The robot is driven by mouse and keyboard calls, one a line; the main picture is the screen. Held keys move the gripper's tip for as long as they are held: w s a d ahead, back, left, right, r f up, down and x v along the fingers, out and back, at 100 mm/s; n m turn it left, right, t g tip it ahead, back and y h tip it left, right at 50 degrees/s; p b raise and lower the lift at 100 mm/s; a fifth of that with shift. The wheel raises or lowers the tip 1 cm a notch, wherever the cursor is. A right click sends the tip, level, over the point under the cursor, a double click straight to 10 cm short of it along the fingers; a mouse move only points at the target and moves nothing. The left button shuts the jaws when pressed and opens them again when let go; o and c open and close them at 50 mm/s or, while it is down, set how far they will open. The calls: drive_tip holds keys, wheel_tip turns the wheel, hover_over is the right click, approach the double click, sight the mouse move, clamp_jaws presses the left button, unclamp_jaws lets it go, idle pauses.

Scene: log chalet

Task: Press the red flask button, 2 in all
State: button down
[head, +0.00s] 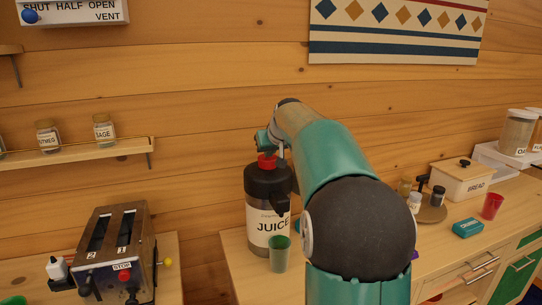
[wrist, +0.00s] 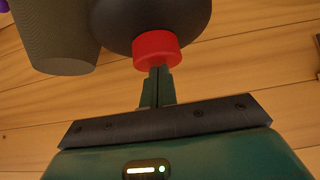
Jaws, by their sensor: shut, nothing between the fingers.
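The juice flask (head: 268,207) is a dark-topped container with a JUICE label, standing on the counter. Its red button (head: 267,161) is on top; it also shows in the wrist view (wrist: 157,48). My gripper (head: 273,147) is right above the button in the head view. In the wrist view my gripper (wrist: 158,72) is shut and empty, its fingertips at the red button. They look to be touching it or very close; I cannot tell whether the button is pressed down. My arm hides part of the counter to the right of the flask.
A green cup (head: 279,253) stands right in front of the flask. A toaster (head: 117,250) is at left. Jars (head: 438,196), a bread box (head: 462,181), a teal box (head: 467,228) and a red cup (head: 492,206) stand on the right counter. A spice shelf (head: 80,157) is at left.

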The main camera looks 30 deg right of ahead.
wheel_tip(320, 180, up, 3)
drive_tip(key=shift+s+f, duration=0.15)
drive_tip(key=v, duration=0.9)
drive_tip(key=shift+s+r, duration=0.2)
drive_tip(key=shift+r, duration=0.05)
idle(0.8)
